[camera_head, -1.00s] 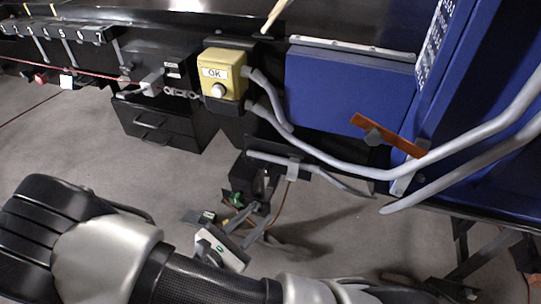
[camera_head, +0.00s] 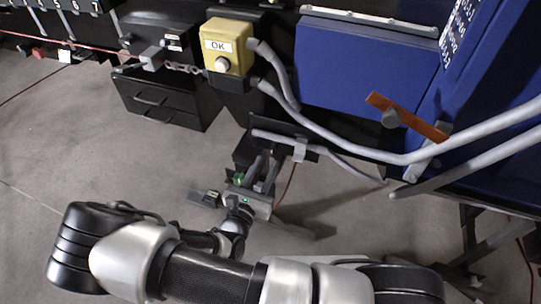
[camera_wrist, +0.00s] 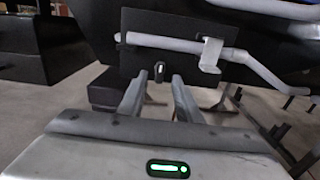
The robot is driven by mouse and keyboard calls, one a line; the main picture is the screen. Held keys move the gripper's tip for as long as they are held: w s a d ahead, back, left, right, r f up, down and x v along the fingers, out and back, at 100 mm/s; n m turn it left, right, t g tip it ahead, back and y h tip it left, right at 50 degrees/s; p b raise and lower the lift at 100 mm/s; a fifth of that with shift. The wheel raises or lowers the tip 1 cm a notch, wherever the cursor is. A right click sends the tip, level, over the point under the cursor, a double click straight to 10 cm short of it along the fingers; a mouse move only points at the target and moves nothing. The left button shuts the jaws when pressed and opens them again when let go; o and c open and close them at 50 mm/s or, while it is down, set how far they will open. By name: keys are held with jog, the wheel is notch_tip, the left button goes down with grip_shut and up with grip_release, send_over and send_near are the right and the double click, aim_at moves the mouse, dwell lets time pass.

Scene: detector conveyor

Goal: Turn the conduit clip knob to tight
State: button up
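A dark plate (camera_wrist: 135,57) carries a grey conduit (camera_wrist: 170,42) with a light grey clip (camera_wrist: 210,56) around it, in the wrist view. A small dark knob (camera_wrist: 159,71) with a white mark sits on the plate below the conduit, left of the clip. In the head view the clip (camera_head: 300,150) shows on the conduit, but the knob is hidden or too small to tell. My gripper (camera_wrist: 157,92) is open and empty, its fingers pointing at the plate, with the knob seen between and beyond the tips. The gripper (camera_head: 261,172) is just below the plate in the head view.
A yellow OK button box (camera_head: 226,46) and black drawers (camera_head: 158,103) are at upper left. A blue cabinet (camera_head: 360,65) and an orange bar (camera_head: 405,118) are at right. Grey conduits (camera_head: 365,155) run across to the right. Open floor (camera_head: 90,170) lies at left.

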aim_at(272, 153)
jog(key=x, duration=0.5)
grip_shut()
